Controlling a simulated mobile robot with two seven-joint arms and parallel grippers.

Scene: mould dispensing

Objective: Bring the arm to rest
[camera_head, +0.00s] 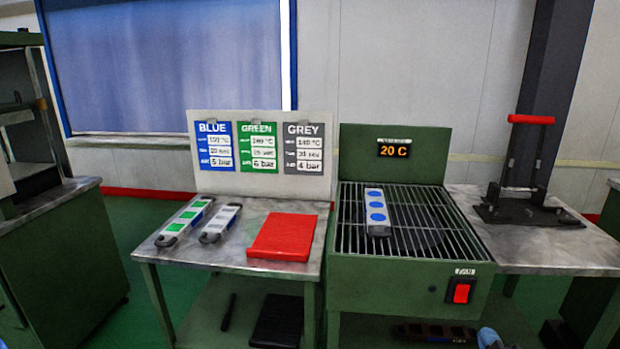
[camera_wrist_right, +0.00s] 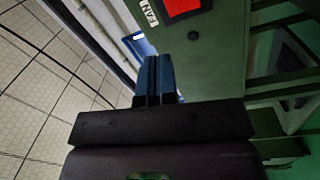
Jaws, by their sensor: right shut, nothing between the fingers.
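My right gripper (camera_wrist_right: 158,72) shows in the right wrist view with its two blue fingers together and nothing between them. It is close to the green front of the cooling unit, near the red switch (camera_wrist_right: 183,6). In the head view only a pale blue part at the bottom right edge, below the cooling unit (camera_head: 400,290), may belong to my right arm. My left gripper is not in view.
A mould with blue marks (camera_head: 376,212) lies on the cooling grille. A green-marked mould (camera_head: 185,222), a grey-marked mould (camera_head: 220,222) and a red pad (camera_head: 283,237) lie on the left table (camera_head: 240,262). A red-handled press (camera_head: 522,165) stands at right.

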